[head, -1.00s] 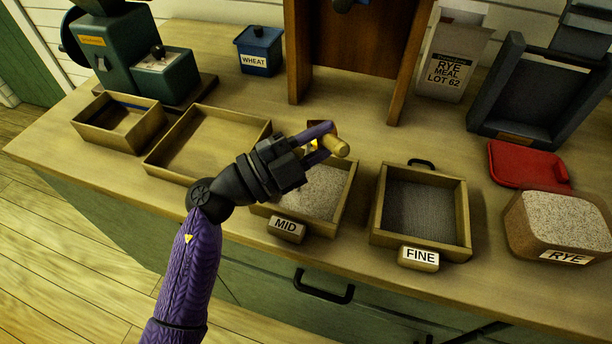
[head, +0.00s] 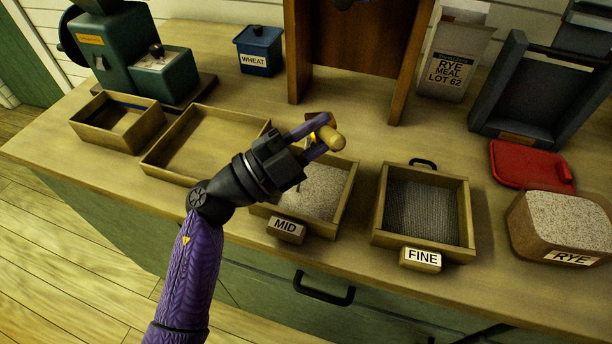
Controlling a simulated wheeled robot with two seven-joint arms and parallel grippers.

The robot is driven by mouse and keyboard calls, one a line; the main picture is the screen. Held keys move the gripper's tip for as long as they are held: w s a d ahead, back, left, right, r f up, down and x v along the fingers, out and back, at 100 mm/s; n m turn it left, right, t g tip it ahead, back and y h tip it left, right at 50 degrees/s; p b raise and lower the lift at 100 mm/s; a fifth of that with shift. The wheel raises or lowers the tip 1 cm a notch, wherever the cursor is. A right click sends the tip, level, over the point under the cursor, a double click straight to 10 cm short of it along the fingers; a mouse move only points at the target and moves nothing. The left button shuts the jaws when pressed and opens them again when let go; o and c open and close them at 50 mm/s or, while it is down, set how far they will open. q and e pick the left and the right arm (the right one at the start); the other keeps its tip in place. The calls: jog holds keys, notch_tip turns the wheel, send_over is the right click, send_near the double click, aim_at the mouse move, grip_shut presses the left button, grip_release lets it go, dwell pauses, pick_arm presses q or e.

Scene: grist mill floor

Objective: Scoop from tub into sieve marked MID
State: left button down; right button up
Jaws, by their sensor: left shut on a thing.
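My left gripper (head: 322,131) is above the far part of the sieve marked MID (head: 349,193). It is shut on a scoop (head: 333,140), whose rounded yellowish handle end sticks out between the purple fingers. A small brown part shows behind the fingers; the scoop's bowl is mostly hidden, so I cannot tell what it holds. The MID sieve has pale speckled meal (head: 318,192) over its visible floor; my gripper and forearm cover its far left part. The tub marked RYE (head: 530,237) stands at the right, heaped with speckled meal. My right gripper is out of view.
The sieve marked FINE (head: 466,212) stands between MID and the tub, its mesh bare. An empty wooden tray (head: 207,143) and a smaller box (head: 118,122) are left. A red lid (head: 528,165) lies behind the tub. A blue WHEAT canister (head: 259,50) stands at the back.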

pick_arm(q)
jog(key=shift+a+r+t+h+b, duration=0.2)
jog(key=shift+r+t+h+b, duration=0.1)
jog(key=shift+r+h+b, duration=0.2)
dwell(0.4)
jog(key=shift+s+a+f+t+h+b, duration=0.2)
jog(key=shift+t+h+b, duration=0.35)
jog(key=shift+b, duration=0.5)
